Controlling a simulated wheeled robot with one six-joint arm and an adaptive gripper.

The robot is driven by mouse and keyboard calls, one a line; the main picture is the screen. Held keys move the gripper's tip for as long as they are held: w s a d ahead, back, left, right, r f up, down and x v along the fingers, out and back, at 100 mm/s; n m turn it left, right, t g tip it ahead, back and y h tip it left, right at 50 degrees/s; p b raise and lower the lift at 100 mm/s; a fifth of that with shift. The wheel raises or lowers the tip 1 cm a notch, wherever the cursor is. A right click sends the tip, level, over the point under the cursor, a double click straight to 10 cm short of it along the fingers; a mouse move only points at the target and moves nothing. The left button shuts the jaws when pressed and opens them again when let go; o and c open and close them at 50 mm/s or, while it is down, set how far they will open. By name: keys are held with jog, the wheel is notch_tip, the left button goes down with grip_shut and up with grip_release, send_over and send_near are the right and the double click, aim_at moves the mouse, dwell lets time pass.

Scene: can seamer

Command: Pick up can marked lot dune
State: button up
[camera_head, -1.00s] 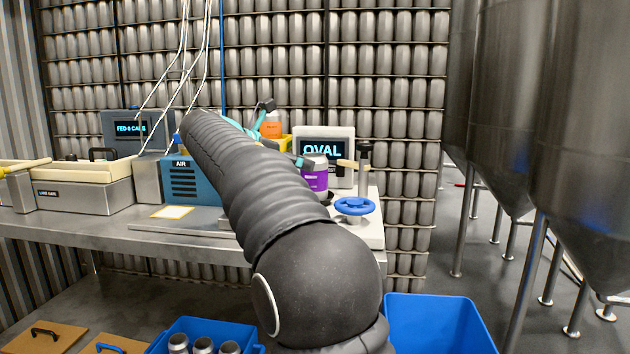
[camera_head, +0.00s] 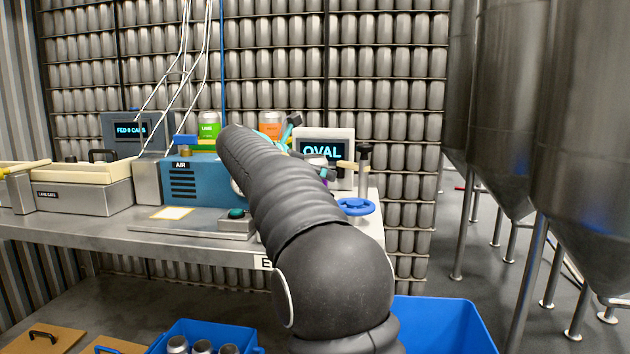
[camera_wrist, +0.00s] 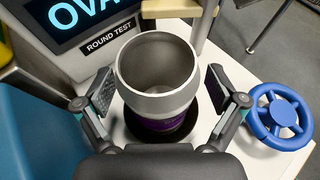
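An open-topped silver can (camera_wrist: 157,75) with a purple label stands upright on a dark round base in the wrist view. Its lot name cannot be read. My gripper (camera_wrist: 158,90) is open, with one finger pad on each side of the can and a gap to both. In the head view my arm hides most of this can and most of my gripper. A green can (camera_head: 209,126) and an orange can (camera_head: 271,125) stand farther back, behind the blue AIR unit.
The OVAL display (camera_head: 322,150) stands behind the purple can. A blue handwheel (camera_head: 355,207) is close on its right, with a post beside it. A blue bin (camera_head: 445,325) and a blue crate with several cans are below the bench.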

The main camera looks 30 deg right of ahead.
jog(key=c, duration=0.8)
jog(key=shift+r, duration=0.1)
